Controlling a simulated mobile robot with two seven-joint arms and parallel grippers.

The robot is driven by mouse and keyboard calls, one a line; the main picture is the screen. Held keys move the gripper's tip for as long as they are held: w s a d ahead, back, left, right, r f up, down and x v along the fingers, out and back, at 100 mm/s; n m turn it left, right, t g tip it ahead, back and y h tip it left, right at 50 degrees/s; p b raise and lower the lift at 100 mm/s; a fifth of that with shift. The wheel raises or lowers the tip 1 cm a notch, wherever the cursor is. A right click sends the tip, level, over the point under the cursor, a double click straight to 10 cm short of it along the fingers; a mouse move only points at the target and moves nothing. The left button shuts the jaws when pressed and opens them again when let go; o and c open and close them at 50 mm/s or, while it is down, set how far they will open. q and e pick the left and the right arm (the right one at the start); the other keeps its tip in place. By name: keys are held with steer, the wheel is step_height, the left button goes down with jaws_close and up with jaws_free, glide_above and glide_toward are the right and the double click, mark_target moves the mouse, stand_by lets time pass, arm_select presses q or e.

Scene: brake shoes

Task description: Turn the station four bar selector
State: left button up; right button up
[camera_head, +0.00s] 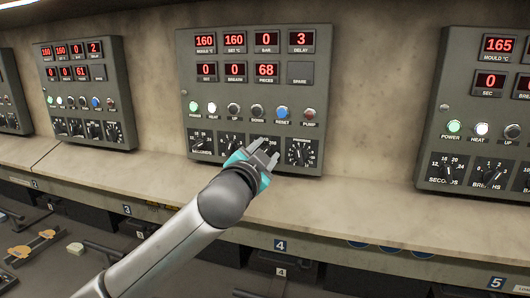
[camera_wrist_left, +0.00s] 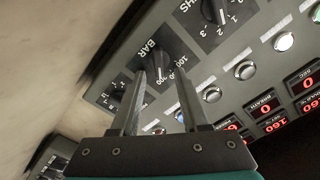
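The station four panel (camera_head: 250,82) is the grey panel in the middle of the head view, above the "4" label. Its bar selector (camera_head: 272,143) is the third dial in the bottom row, mostly hidden behind my left gripper (camera_head: 265,150). In the left wrist view the bar selector (camera_wrist_left: 157,62) is a black knob on a dark plate marked BAR. My left gripper's fingers (camera_wrist_left: 160,78) are apart, with the knob showing between and just beyond their tips. I cannot tell whether they touch it. My right gripper is not in view.
The seconds dial (camera_head: 202,143) and breaths dial (camera_head: 232,143) are left of the bar dial; another dial (camera_head: 301,152) is to its right. Buttons and lamps (camera_head: 255,110) run above. The bar display (camera_head: 267,39) reads 0. A beige ledge (camera_head: 340,205) runs below the panels.

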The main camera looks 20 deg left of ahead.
arm_select(q)
steer(key=shift+s, duration=0.1)
steer(key=s+p, duration=0.9)
steer(key=s, duration=0.6)
steer(key=shift+a, duration=0.25)
stand_by(0.4)
